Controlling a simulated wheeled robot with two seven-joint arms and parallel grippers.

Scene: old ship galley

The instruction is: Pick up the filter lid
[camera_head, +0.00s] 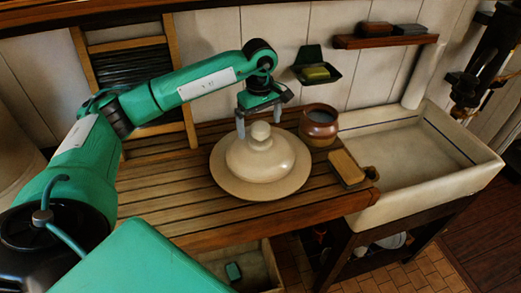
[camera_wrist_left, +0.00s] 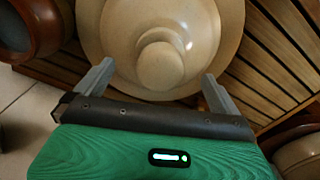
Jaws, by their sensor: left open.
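The filter lid (camera_head: 260,158) is a cream dome with a round knob on top. It rests on a wide cream disc (camera_head: 232,188) on the slatted wooden counter. In the left wrist view the lid's knob (camera_wrist_left: 160,66) faces the camera. My left gripper (camera_head: 260,121) is open above the lid, its fingers pointing down near the knob. In the left wrist view the fingers (camera_wrist_left: 156,82) stand apart on either side of the knob, with nothing visibly held. My right gripper is not in view.
A brown pot (camera_head: 319,130) stands close to the lid's right. A wooden-topped block (camera_head: 347,168) lies near the counter's right end, beside a cream sink (camera_head: 400,165). A green soap holder (camera_head: 317,68) and a shelf (camera_head: 385,40) are on the wall. The counter's left part is clear.

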